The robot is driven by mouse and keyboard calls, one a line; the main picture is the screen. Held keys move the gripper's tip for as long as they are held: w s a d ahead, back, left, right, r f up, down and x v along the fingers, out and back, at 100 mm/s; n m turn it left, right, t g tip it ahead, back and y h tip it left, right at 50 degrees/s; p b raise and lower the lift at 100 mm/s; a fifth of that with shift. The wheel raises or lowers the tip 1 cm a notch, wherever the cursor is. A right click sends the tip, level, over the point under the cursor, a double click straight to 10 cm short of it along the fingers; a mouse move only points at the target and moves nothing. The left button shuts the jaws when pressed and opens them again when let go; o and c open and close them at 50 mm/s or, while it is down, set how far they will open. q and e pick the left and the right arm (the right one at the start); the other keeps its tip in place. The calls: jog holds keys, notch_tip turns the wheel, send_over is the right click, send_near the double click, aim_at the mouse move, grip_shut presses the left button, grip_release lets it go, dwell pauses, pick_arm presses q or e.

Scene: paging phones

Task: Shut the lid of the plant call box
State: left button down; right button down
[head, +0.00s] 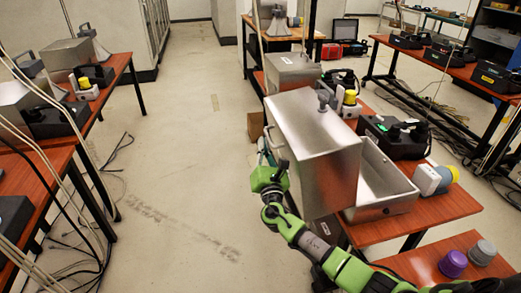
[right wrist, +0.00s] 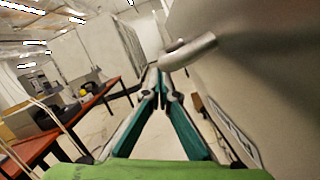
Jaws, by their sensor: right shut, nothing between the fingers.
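The plant call box stands on the red-brown table at right in the head view. Its metal lid (head: 318,160) is open, raised upright on the left side of its shallow grey base (head: 385,205), whose inside shows at the right. My right gripper (head: 264,150) is at the left, outer side of the lid. In the right wrist view its teal fingers (right wrist: 163,77) are shut with nothing between them. A metal handle (right wrist: 188,50) on the lid's face is just beyond and to the right of the tips; contact cannot be told. My left gripper is not in view.
A blue-and-grey plug (head: 435,180) and black phones (head: 393,138) stand beside the box. Purple (head: 453,263) and grey (head: 482,252) caps lie on the near table. Another metal box (head: 291,72) stands behind. The floor (head: 190,170) to the left is clear.

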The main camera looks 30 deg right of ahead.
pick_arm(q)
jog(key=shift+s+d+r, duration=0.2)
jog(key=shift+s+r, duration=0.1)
pick_arm(e)
jog(key=shift+d+r, duration=0.15)
jog(key=shift+r, duration=0.1)
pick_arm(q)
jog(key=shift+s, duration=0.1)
pick_arm(e)
jog(key=shift+r, duration=0.15)
